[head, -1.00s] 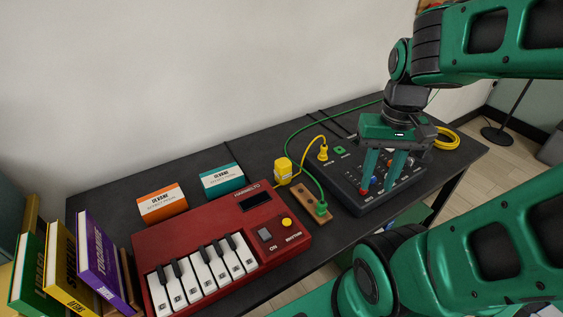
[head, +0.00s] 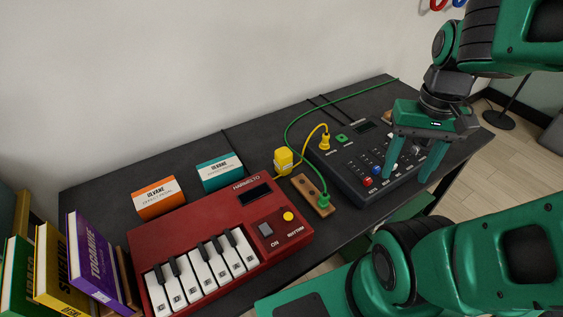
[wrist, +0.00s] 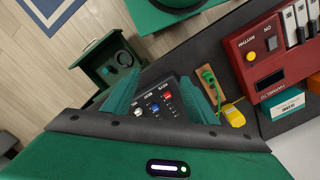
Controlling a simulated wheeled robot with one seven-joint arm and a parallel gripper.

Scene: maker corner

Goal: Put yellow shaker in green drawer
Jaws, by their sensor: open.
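A small yellow block with rounded edges (head: 283,160) stands on the black table behind the wooden strip, and also shows in the wrist view (wrist: 232,115). It may be the yellow shaker; a yellow cable runs up to it or behind it, I cannot tell which. A green drawer (wrist: 97,66) shows pulled open below the table edge in the wrist view, with dark and teal round items inside. In the head view the green unit under the table is mostly hidden. My gripper (head: 405,178) is open and empty, above the right front of the black mixer, right of the yellow block.
A red keyboard (head: 190,238), orange box (head: 155,198), teal box (head: 219,173) and several books (head: 92,252) fill the left. Bare table lies behind them.

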